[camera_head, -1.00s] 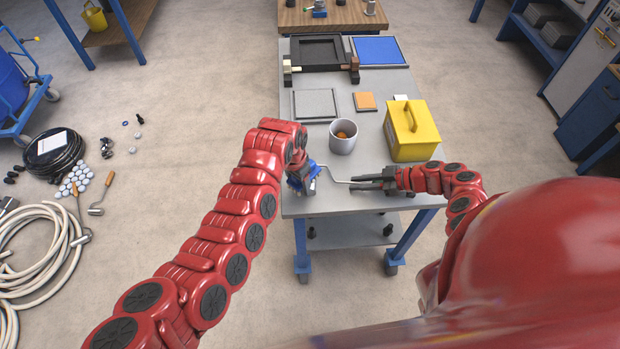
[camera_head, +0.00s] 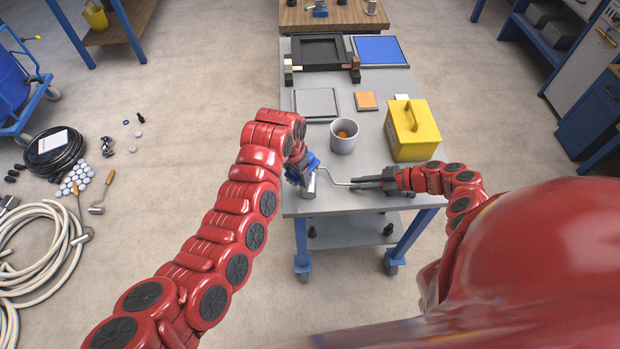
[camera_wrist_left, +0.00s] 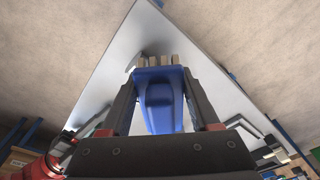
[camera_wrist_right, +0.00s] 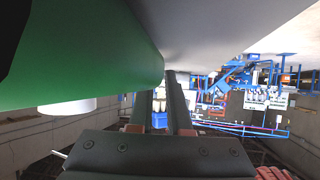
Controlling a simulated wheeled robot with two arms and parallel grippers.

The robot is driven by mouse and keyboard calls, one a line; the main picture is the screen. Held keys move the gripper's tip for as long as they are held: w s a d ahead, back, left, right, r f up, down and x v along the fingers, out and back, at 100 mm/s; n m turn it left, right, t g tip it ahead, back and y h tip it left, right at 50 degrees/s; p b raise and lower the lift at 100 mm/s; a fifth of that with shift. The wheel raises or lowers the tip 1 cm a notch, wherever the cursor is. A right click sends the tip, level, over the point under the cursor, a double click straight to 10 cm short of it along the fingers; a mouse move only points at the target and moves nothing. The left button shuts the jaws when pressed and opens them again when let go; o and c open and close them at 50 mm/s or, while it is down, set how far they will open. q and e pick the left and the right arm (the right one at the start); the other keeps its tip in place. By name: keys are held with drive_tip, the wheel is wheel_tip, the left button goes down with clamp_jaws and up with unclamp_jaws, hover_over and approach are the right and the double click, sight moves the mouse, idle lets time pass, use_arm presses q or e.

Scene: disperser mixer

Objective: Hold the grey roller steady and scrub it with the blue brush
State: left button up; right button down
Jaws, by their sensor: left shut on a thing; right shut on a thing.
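The blue brush (camera_head: 299,170) is in my left gripper (camera_head: 303,164), at the near left corner of the table. In the left wrist view the brush (camera_wrist_left: 159,98) sits between the two fingers, its pale bristles pointing away. The grey roller (camera_head: 308,190) is just below and right of the brush; I cannot tell whether they touch. Its bent wire runs right to my right gripper (camera_head: 368,182), which is shut on the handle low over the table. In the right wrist view a large green shape (camera_wrist_right: 90,60) lies across the fingers, probably the handle.
The grey table (camera_head: 375,150) carries a white cup (camera_head: 343,136) with something orange-brown in it, a yellow box (camera_head: 411,130) close behind my right gripper, a grey tray (camera_head: 316,103), an orange block (camera_head: 365,101), a black tray (camera_head: 320,54) and a blue panel (camera_head: 379,50).

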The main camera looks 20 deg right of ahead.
use_arm(q)
drive_tip(key=shift+s+a, duration=0.1)
idle(0.4)
drive_tip(key=shift+f, duration=1.05)
drive_tip(key=shift+s, duration=0.15)
drive_tip(key=shift+s, duration=2.1)
drive_tip(key=shift+f, duration=0.2)
drive_tip(key=shift+w, duration=0.15)
